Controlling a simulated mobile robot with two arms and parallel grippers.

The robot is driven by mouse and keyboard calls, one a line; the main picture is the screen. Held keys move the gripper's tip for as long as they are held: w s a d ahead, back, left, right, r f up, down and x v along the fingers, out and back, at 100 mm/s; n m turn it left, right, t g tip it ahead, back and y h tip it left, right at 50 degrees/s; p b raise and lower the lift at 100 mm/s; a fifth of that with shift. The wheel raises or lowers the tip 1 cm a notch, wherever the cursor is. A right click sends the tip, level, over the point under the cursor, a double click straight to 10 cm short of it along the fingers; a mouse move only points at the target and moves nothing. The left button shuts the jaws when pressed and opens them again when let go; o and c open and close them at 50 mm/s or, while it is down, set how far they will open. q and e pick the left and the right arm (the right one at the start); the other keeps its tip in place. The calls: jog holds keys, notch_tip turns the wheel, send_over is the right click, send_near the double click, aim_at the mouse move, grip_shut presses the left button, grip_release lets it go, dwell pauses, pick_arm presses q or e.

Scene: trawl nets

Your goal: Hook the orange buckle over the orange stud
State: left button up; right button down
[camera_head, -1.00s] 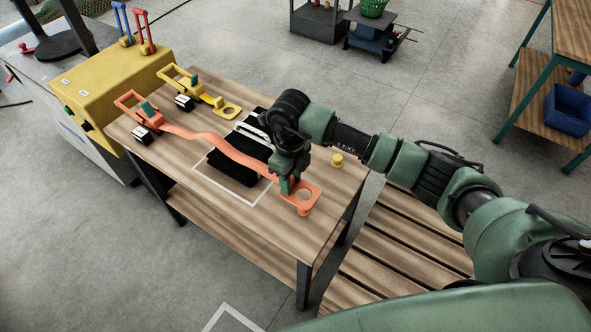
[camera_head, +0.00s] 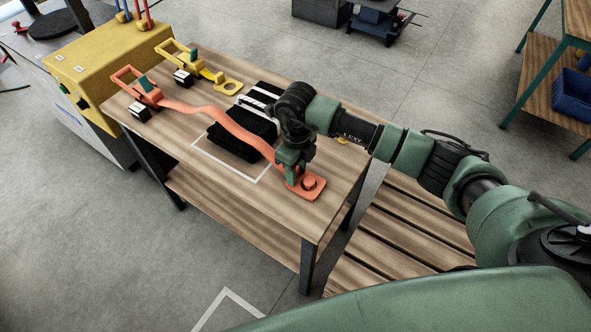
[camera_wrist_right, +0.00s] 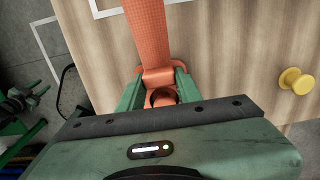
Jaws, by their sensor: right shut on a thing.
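The orange buckle (camera_head: 318,192) is a flat plate with a hole, at the near right corner of the table. The orange stud (camera_head: 309,182) shows inside the buckle's hole; I cannot tell how far down the plate sits around it. My right gripper (camera_head: 292,180) is shut on the buckle's strap end. The orange strap (camera_head: 212,113) runs from the orange ratchet (camera_head: 137,88) across the black bundle to the buckle. In the right wrist view the buckle (camera_wrist_right: 158,78) is between my fingers, its far part hidden by the gripper body.
The black bundle (camera_head: 232,145) lies mid-table in a white outline. A yellow ratchet (camera_head: 183,62) with its yellow buckle (camera_head: 229,87) lies at the back. A yellow stud (camera_wrist_right: 295,80) stands beside the gripper. The table's front left is clear.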

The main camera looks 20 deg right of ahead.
jog(key=c, duration=1.1)
grip_release()
jog(key=shift+o, duration=1)
